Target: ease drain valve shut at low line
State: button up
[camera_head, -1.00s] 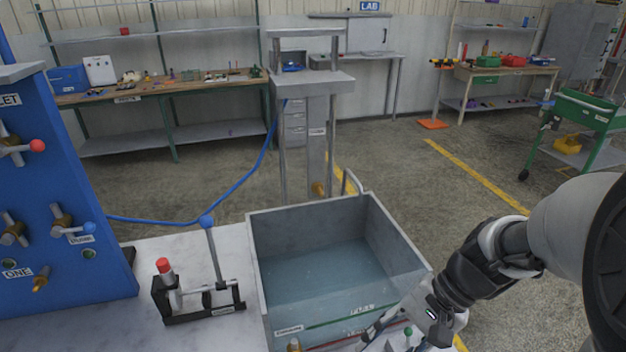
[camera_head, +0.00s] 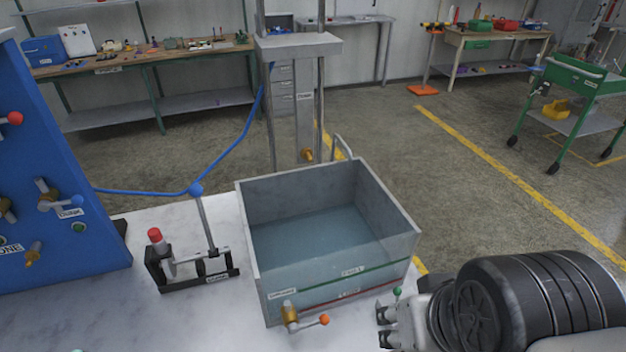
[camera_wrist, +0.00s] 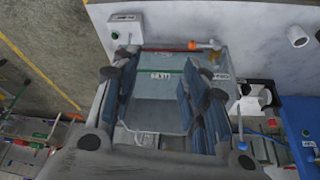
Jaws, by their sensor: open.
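The grey, clear-fronted tank (camera_head: 262,290) holds bluish water. Its front wall bears a green line (camera_head: 375,269) labelled full and a red line (camera_head: 345,298) below it, the low line. Exactly where the water surface stands against them is hard to tell. The brass drain valve (camera_head: 289,316) sits low on the front wall, its lever pointing right to an orange knob (camera_head: 324,320). My gripper (camera_head: 382,327) is open and empty, to the right of the knob and apart from it. In the wrist view, the spread fingers (camera_wrist: 163,85) frame the tank front; the valve's orange knob (camera_wrist: 192,45) shows beyond them.
A black stand with a red-topped part (camera_head: 155,238) and blue-knobbed lever (camera_head: 196,189) stands left of the tank. A blue valve panel (camera_head: 60,150) is further left. The white bench before the valve is mostly clear.

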jog(key=shift+o, duration=0.3)
jog(key=m+t+y+p, duration=0.1)
jog(key=m+y+p, duration=0.1)
jog(key=m+y, duration=1.6)
send_near(311, 324)
jog(key=shift+m+h, duration=0.4)
jog(key=shift+m, duration=0.3)
jog(key=w+a, duration=0.1)
jog(key=w+a+b, duration=0.1)
jog(key=a, duration=0.1)
jog(key=w+a+b, duration=0.1)
jog(key=a, duration=0.1)
jog(key=shift+w+a+r, duration=0.1)
jog(key=shift+w+r, duration=0.05)
jog(key=shift+w, duration=0.1)
jog(key=shift+c, duration=0.6)
grip_shut()
